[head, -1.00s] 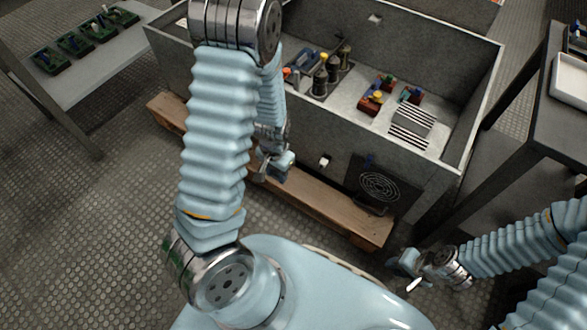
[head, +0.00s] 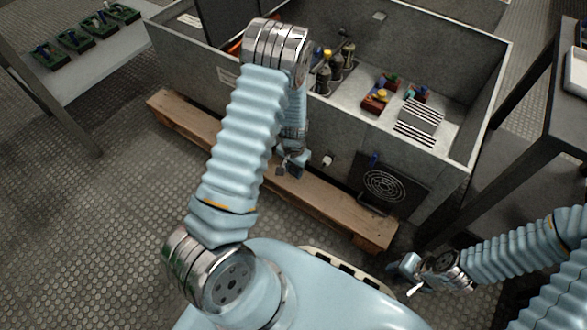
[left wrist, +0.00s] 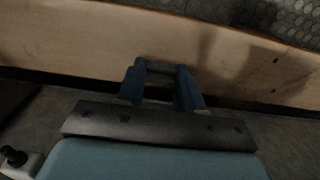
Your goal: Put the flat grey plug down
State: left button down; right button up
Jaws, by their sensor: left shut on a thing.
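My left gripper (head: 289,170) is low in front of the grey cabinet wall, over the wooden beam. In the left wrist view its two blue fingers (left wrist: 161,88) are shut on a small grey piece that shows between their tips, which I take for the flat grey plug (left wrist: 160,68). The plug appears over the wooden beam; I cannot tell whether it touches it. In the head view the plug is too small and dark to make out clearly. My right gripper (head: 408,277) is low at the right, away from the cabinet, its jaws unclear.
The open grey cabinet (head: 480,110) holds several parts, with a striped block (head: 418,122) at the right. A white fitting (head: 327,160) sticks out of its front wall, close right of my left gripper. A fan grille (head: 385,185) is further right. The wooden beam (head: 330,205) runs along the foot.

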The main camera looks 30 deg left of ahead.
pick_arm(q)
jog(key=shift+f, duration=0.1)
jog(key=shift+f+b, duration=0.5)
jog(key=shift+b, duration=0.05)
jog(key=c, duration=0.7)
grip_release()
jog(key=shift+r, duration=0.15)
notch_tip(320, 180, up, 12)
jog(key=p, duration=0.4)
jog(key=s+d+f+n+h, duration=0.1)
jog(key=s+d+f, duration=0.1)
jog(key=s+d, duration=0.2)
jog(key=s+d+f+n+h, duration=0.1)
jog(key=s+d+f, duration=0.2)
jog(key=s+d, duration=0.2)
jog(key=s+d+f+n+h, duration=0.1)
jog(key=s+d+f, duration=0.2)
jog(key=s+d, duration=0.2)
jog(key=shift+s+d+f+t+h, duration=0.1)
jog(key=shift+d+t+h, duration=0.1)
jog(key=shift+d, duration=0.25)
jog(key=shift+s+d+f+t+h, duration=0.1)
jog(key=shift+d+t+h, duration=0.1)
jog(key=shift+d, duration=0.2)
